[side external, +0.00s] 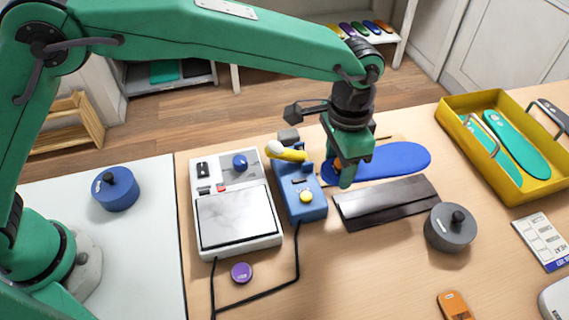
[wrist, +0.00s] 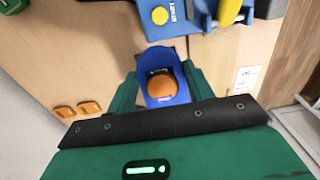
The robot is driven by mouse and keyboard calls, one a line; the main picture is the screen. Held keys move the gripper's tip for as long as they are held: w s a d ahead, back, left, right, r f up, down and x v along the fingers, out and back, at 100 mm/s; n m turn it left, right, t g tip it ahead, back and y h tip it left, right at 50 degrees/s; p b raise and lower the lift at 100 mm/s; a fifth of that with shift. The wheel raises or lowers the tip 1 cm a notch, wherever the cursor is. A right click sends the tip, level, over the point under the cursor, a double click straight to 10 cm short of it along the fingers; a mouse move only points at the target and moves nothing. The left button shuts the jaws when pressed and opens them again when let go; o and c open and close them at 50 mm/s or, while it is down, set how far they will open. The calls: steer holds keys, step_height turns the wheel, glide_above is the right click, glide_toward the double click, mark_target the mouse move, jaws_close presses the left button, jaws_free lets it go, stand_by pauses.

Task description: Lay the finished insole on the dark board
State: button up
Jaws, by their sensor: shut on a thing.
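The blue insole (side external: 398,160) with an orange heel pad is in my gripper (side external: 345,180), which is shut on its heel end. Its rounded far end reaches out to the right behind the gripper. In the wrist view, the insole's heel (wrist: 158,62) and orange pad (wrist: 161,86) show between the green fingers (wrist: 160,95). The dark board (side external: 386,203) lies on the table, in front of the insole and to the right of the fingers. I cannot tell how high the insole is above the table.
A grey knobbed weight (side external: 450,228) sits near the board's right end. A yellow tray (side external: 480,160) holding teal insoles stands at right.

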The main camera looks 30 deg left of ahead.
mark_target(367, 171)
steer(key=shift+r, duration=2.15)
steer(key=d+f, duration=0.1)
steer(key=f, duration=0.2)
steer(key=w+d+f, duration=0.1)
steer(key=d+f, duration=0.1)
steer(key=w+d+f, duration=0.1)
steer(key=d+f, duration=0.1)
steer(key=f, duration=0.1)
steer(key=shift+w+f, duration=0.2)
steer(key=shift+f, duration=0.1)
steer(key=shift+a+f, duration=0.1)
steer(key=shift+f, duration=0.1)
steer(key=shift+f, duration=2.9)
steer(key=shift+f, duration=0.45)
steer(key=o, duration=1.1)
steer(key=shift+c, duration=0.2)
steer(key=shift+o, duration=0.4)
